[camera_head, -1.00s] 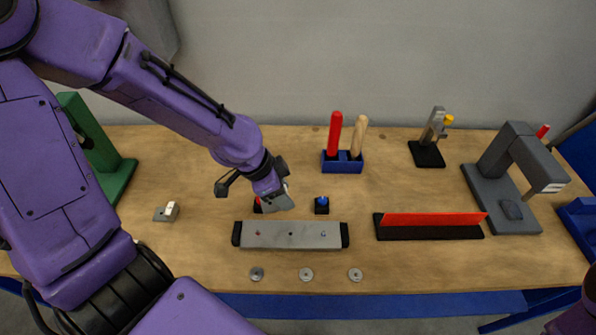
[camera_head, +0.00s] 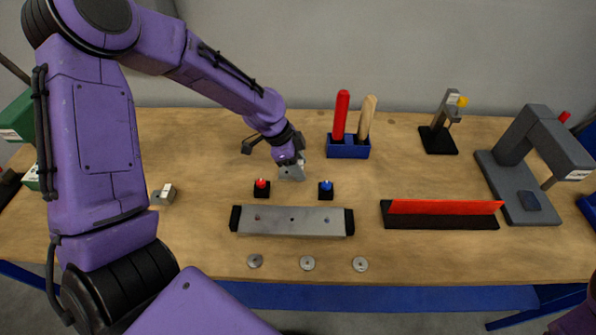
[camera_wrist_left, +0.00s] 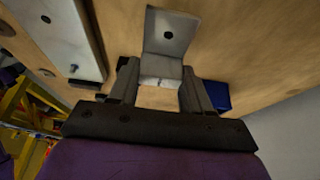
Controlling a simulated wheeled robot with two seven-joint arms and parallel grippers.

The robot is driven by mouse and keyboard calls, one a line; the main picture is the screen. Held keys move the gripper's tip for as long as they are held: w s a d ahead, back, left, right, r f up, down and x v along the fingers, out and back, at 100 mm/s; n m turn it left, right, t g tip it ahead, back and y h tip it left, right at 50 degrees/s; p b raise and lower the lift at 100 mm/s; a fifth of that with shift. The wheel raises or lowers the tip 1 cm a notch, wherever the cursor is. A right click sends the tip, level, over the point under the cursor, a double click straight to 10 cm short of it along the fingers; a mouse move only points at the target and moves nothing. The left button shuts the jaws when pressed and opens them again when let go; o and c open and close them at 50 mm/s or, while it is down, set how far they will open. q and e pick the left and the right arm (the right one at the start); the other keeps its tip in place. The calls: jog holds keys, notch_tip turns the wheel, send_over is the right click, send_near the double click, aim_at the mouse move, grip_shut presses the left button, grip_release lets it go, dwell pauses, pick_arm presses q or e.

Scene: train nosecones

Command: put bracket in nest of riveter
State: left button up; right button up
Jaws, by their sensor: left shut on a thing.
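My left gripper (camera_head: 291,157) is shut on a grey metal bracket (camera_head: 292,173). It holds the bracket above the wooden table, behind the red and blue buttons. In the left wrist view the bent bracket (camera_wrist_left: 168,38), with a hole in its upper plate, sits between the two fingers (camera_wrist_left: 158,84). I cannot tell for sure which machine is the riveter. A grey C-shaped press (camera_head: 541,140) with a red-tipped handle and a dark square pad (camera_head: 530,201) stands at the right. A green machine (camera_head: 20,118) at the far left is mostly hidden by my arm. My right gripper is out of view.
A blue holder (camera_head: 348,148) with red and wooden handles stands behind. A grey bar fixture (camera_head: 291,220), a red strip on a black base (camera_head: 441,214) and several washers (camera_head: 307,263) lie in front. A black-based clamp (camera_head: 439,139) stands back right. A small grey block (camera_head: 164,194) lies left.

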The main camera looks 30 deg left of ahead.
pick_arm(q)
notch_tip(320, 180, down, 3)
jog(key=shift+s+r, duration=0.15)
jog(key=shift+f, duration=0.35)
jog(key=o, duration=1.1)
jog(key=shift+c, duration=0.2)
jog(key=shift+r, duration=0.1)
